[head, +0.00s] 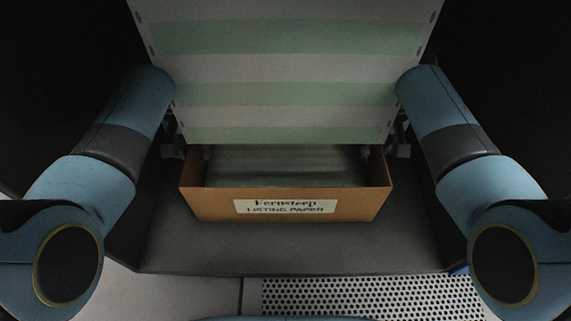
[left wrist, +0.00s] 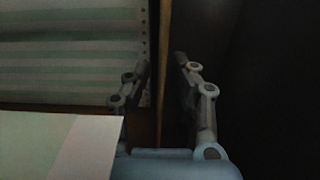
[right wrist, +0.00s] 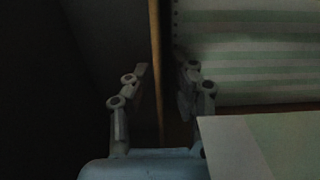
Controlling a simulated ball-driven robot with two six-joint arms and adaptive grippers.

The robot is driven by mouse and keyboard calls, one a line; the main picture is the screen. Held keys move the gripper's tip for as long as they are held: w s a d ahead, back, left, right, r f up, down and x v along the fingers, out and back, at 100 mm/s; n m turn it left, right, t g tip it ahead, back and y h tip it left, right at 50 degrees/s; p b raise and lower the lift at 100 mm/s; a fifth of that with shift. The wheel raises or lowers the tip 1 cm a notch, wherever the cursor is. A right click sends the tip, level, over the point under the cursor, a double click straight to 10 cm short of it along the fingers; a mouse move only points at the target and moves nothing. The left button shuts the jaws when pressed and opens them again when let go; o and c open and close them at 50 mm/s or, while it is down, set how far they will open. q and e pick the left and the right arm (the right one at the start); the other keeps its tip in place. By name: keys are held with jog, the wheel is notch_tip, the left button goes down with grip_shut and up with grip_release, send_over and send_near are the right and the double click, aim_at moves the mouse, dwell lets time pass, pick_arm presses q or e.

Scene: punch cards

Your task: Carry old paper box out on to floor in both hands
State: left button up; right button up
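The paper box (head: 215,206) is an open brown carton with a white label reading "Fernsteep LISTING PAPER". It sits upright on a dark grey shelf with paper inside. My left gripper (head: 190,150) is at its left wall and my right gripper (head: 382,150) at its right wall, both partly hidden by hanging paper. In the left wrist view, the left gripper's fingers (left wrist: 163,68) stand apart with the wall (left wrist: 164,45) between them. In the right wrist view, the right gripper's fingers (right wrist: 165,70) also stand apart astride the wall (right wrist: 155,40). Contact with the walls is too dark to tell.
Green-and-white striped listing paper (head: 285,95) hangs above and over the back of the box. The dark shelf (head: 290,250) extends in front of the box. Perforated light floor panel (head: 370,297) and plain floor (head: 190,292) lie nearer me. Both sides are dark.

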pick_arm(q)
grip_shut()
pick_arm(e)
grip_shut()
pick_arm(q)
jog(key=shift+w+r, duration=0.1)
jog(key=shift+r, duration=0.05)
pick_arm(e)
jog(key=shift+w+r, duration=0.15)
